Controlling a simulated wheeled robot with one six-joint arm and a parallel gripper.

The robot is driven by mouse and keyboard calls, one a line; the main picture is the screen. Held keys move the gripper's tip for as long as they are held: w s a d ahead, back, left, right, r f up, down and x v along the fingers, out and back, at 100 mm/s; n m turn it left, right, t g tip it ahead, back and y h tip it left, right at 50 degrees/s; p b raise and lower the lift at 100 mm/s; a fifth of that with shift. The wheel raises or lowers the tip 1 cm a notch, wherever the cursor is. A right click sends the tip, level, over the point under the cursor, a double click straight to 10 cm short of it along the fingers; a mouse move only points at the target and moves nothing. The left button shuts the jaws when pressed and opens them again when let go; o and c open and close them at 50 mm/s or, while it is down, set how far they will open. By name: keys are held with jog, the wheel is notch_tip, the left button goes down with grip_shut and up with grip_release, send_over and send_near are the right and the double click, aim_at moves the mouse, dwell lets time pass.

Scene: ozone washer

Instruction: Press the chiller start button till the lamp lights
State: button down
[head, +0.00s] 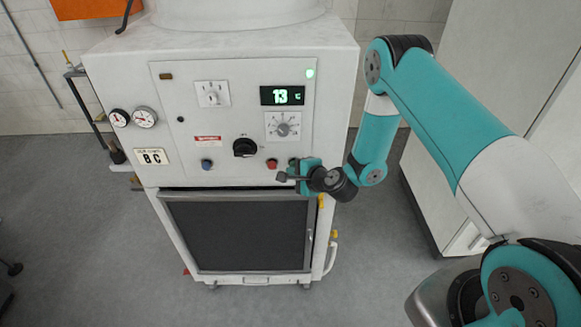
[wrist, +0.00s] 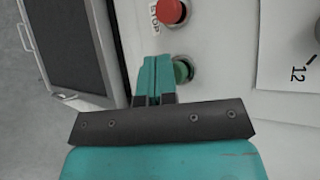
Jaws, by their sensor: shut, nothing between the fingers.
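The chiller's white control panel (head: 225,110) faces me in the head view. A green button (wrist: 183,70) in a metal ring, beside the red STOP button (wrist: 171,11), shows in the wrist view. My gripper (wrist: 156,60) is shut and empty, its teal fingertips just left of and partly over the green button. I cannot tell whether they touch it. In the head view my gripper (head: 283,177) is at the panel's lower right, near the red button (head: 271,164). A small lamp (head: 310,73) at the panel's top right glows green.
A lit display (head: 282,96) reads 13 °C above a dial (head: 283,126). A black knob (head: 245,147) and a blue button (head: 207,164) are further left. A dark door (head: 235,235) lies below. A tall pale cabinet (head: 470,90) stands right; open floor lies left.

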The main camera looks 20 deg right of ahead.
jog(key=shift+s+a, duration=0.15)
jog(key=shift+s, duration=0.4)
jog(key=s+b, duration=0.1)
jog(key=s+a+b, duration=0.1)
jog(key=s+b, duration=0.2)
jog(key=b, duration=0.1)
jog(key=shift+s+a, duration=0.3)
jog(key=shift+s, duration=0.1)
dwell(0.5)
